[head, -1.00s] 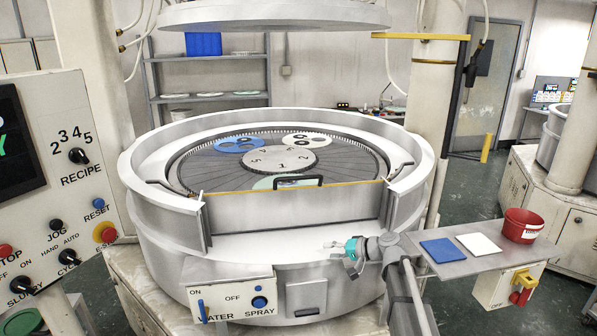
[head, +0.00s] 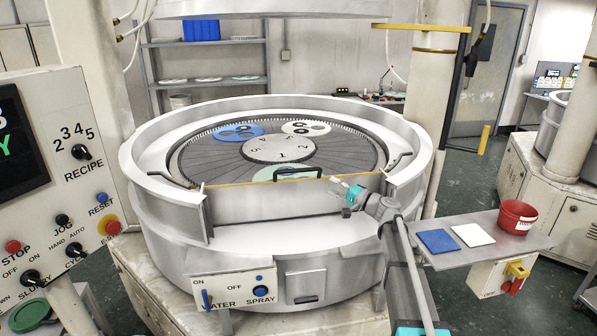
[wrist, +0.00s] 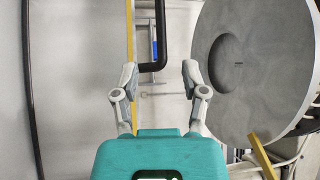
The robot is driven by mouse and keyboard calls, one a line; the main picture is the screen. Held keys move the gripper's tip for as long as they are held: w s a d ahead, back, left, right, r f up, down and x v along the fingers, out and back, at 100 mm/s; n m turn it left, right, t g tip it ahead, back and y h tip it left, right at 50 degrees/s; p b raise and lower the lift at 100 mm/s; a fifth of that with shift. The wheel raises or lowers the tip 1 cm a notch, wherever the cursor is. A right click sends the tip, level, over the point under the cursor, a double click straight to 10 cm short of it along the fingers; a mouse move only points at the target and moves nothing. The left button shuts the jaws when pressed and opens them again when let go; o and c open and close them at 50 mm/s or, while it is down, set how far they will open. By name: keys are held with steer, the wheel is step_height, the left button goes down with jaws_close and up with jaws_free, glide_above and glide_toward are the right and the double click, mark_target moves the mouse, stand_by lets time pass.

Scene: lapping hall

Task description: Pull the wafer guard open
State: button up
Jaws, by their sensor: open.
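The wafer guard (head: 270,208) is an upright pale panel with a yellow top edge, standing across the front gap of the round lapping machine's rim. Its black bar handle (head: 298,173) is on the top edge. My gripper (head: 341,192) is open and empty, just right of the handle and close to the guard's right part. In the wrist view the handle (wrist: 160,35) comes down from the top, and its bent end shows between and slightly beyond the open fingertips (wrist: 160,76). The guard's yellow edge (wrist: 130,55) runs beside the left finger. I see no contact with the handle.
Inside the machine are a numbered disc (head: 279,149), a blue carrier (head: 238,132) and a white carrier (head: 306,129). A side shelf (head: 522,245) at right bears a red pot (head: 517,217), a blue pad (head: 437,241) and a white pad (head: 473,235). A control panel (head: 50,215) stands left.

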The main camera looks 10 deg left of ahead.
mark_target(299, 170)
steer(key=p+x, duration=0.2)
steer(key=x, duration=1.1)
steer(key=shift+w+a, duration=0.25)
steer(key=shift+a, duration=0.05)
jaws_close()
steer(key=shift+a, duration=0.1)
